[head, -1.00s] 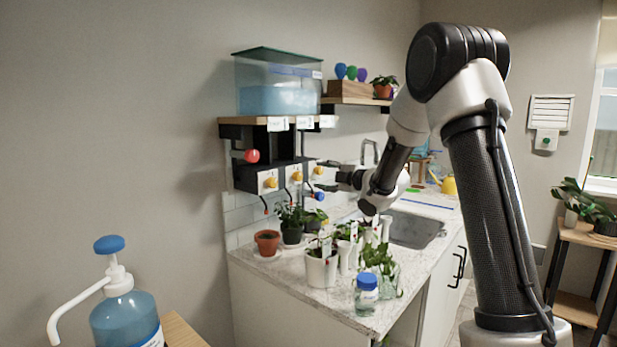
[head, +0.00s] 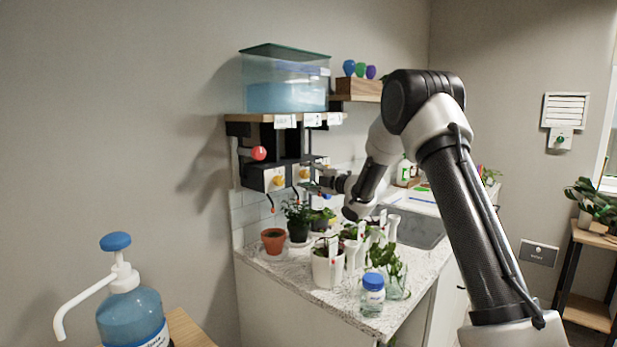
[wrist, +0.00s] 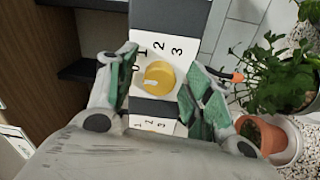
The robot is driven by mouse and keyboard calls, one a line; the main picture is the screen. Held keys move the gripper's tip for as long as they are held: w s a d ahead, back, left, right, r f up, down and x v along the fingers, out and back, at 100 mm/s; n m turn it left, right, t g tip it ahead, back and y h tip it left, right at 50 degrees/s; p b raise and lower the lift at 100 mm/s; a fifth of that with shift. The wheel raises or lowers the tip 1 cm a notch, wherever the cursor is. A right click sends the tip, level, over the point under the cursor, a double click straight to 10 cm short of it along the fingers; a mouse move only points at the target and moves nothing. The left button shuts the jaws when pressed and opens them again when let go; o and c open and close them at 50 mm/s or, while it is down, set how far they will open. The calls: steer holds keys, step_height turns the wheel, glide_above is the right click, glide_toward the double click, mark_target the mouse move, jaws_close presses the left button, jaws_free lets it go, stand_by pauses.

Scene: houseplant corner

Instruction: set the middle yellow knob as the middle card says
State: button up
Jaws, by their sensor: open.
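A dark box with white dial plates and yellow knobs hangs under the shelf. The left knob (head: 278,180) and the middle knob (head: 304,174) show in the head view; my gripper (head: 322,184) is just right of them and hides part of the row. Three white cards hang above; the middle card (head: 312,119) is too small to read. In the wrist view, a yellow knob (wrist: 160,75) lies between the spread fingers of my open gripper (wrist: 157,88). Its plate reads 0, 1, 2, 3, and its pale mark sits at the lower left, near the 0. Contact is not visible.
Another dial plate (wrist: 150,126) shows below in the wrist view. A terracotta pot (head: 273,241) and several potted plants stand on the counter below the box. A red ball-ended lever (head: 259,153) sticks out at the box's left. A water tank (head: 286,82) stands above.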

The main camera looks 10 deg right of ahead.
steer(key=c, duration=1)
steer(key=shift+m, duration=0.3)
steer(key=m, duration=0.3)
steer(key=shift+m, duration=0.4)
steer(key=m, duration=0.3)
steer(key=shift+f+m, duration=0.1)
steer(key=shift+m, duration=0.3)
steer(key=m, duration=0.4)
steer(key=shift+h, duration=0.3)
steer(key=shift+m, duration=1.9)
